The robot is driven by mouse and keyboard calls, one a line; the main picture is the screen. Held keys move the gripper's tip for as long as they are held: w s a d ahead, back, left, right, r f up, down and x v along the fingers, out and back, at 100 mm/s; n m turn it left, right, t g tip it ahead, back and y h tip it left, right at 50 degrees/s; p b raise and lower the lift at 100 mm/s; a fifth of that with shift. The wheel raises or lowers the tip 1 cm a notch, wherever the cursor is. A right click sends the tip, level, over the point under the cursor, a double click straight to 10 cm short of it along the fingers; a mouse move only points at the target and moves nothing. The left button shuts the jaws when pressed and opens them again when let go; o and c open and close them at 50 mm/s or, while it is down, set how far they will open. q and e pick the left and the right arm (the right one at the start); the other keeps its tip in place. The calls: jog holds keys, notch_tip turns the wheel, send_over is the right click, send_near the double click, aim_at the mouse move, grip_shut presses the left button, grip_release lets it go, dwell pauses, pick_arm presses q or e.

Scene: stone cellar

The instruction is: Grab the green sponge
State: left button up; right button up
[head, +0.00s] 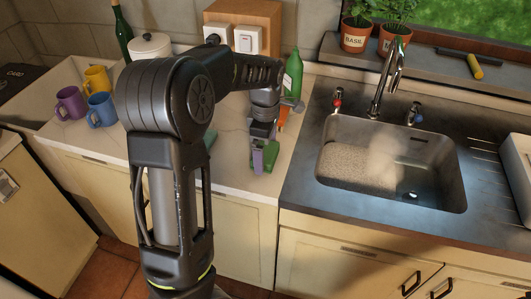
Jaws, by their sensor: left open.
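A green block that looks like the sponge (271,154) lies on the pale counter left of the sink. My left gripper (262,146) points down right at it, with its fingers open. A finger covers part of the green block, so I cannot tell whether the fingers touch it. A small purple piece (257,163) shows beside the fingers. My right gripper is not in view.
A green bottle (293,74) and an orange object (283,119) stand behind the gripper. A teal item (210,138) is partly hidden by my arm. The sink (440,185) is to the right. Purple (71,103), yellow (97,79) and blue (101,109) mugs stand left.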

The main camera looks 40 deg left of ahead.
aim_at(266, 151)
pick_arm(q)
jog(key=shift+f, duration=0.2)
jog(key=shift+c, duration=0.2)
jog(key=c, duration=1.1)
notch_tip(266, 151, up, 10)
jog(key=shift+b, duration=0.45)
dwell(0.5)
